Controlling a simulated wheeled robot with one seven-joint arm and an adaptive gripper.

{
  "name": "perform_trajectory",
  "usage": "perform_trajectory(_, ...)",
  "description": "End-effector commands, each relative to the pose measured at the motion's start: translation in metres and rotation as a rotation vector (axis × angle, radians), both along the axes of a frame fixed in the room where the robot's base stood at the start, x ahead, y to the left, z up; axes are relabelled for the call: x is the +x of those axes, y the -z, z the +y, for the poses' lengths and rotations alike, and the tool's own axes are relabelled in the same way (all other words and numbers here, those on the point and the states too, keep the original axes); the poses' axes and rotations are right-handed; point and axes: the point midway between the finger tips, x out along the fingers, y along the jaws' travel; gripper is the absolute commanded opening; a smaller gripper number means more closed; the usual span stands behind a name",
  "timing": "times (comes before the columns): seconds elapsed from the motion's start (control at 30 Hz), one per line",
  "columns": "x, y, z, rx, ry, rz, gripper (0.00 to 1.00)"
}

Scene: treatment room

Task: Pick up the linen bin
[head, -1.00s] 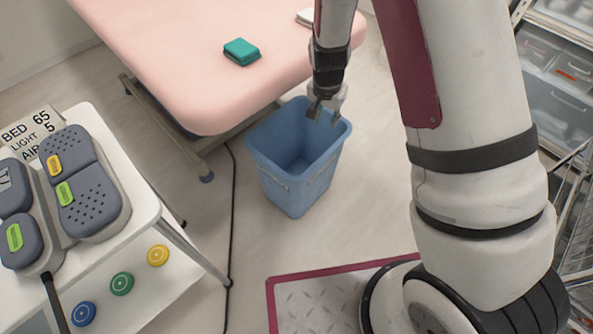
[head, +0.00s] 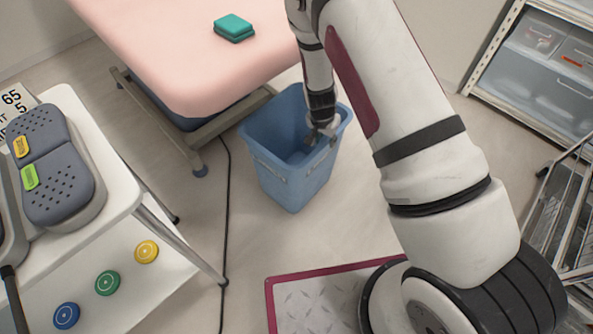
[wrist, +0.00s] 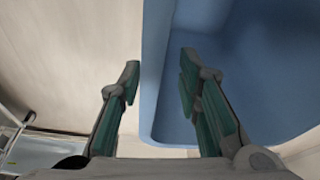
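The linen bin (head: 283,180) is an open, empty-looking blue bin standing upright on the floor beside the pink bed. My gripper (head: 320,136) is at the right part of its rim in the head view, pointing down. In the wrist view the bin's blue wall (wrist: 154,70) runs between the two fingers of my gripper (wrist: 159,78). The left finger is over the floor outside, the right finger over the bin's inside. The fingers are apart, with gaps to the wall. Part of the right rim is hidden behind my gripper.
The pink bed (head: 180,60) with a folded green cloth (head: 233,27) stands behind and left. A white table (head: 115,190) with a grey device (head: 60,170) is at the left. A black cable (head: 228,220) lies left of the bin. Shelving (head: 540,75) stands at the right.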

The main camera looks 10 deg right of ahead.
Motion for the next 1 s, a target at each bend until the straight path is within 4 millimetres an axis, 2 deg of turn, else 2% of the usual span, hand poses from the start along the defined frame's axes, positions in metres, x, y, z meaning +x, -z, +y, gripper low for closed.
perform_trajectory(0.23, 0.006, 0.038, -0.007, 0.0, 0.0, 0.001, 0.31)
perform_trajectory(0.37, 0.01, 0.051, -0.009, 0.001, 0.0, 0.001, 0.31)
perform_trajectory(1.0, 0.01, 0.055, -0.01, 0.0, -0.001, 0.0, 0.31)
